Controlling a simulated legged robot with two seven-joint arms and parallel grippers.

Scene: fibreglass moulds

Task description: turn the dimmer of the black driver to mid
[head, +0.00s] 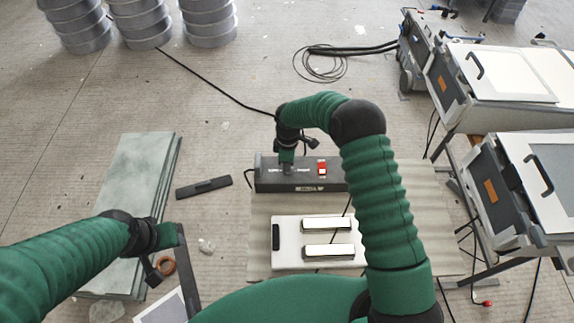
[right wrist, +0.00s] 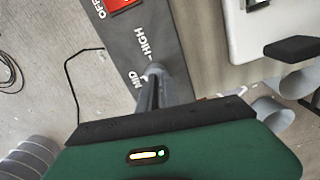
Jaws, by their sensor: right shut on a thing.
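The black driver (head: 325,184) lies on a beige mat, with a lit red switch (head: 322,168) on its top. In the right wrist view the driver (right wrist: 130,35) shows white OFF, HIGH and MID labels. My right gripper (head: 287,170) reaches down onto the left part of its top. In the right wrist view its fingers (right wrist: 154,75) are shut on the dimmer, beside the MID label. The fingers mostly hide the dimmer, so I cannot read its setting. My left gripper (head: 160,262) is off to the left near the green sheets; its jaw opening is unclear.
A white board (head: 286,262) with two lit lamps (head: 328,224) lies in front of the driver. A dark bar (head: 204,187) and stacked green sheets (head: 130,185) lie left. White-lidded machines (head: 505,75) stand right. Cables cross the floor behind.

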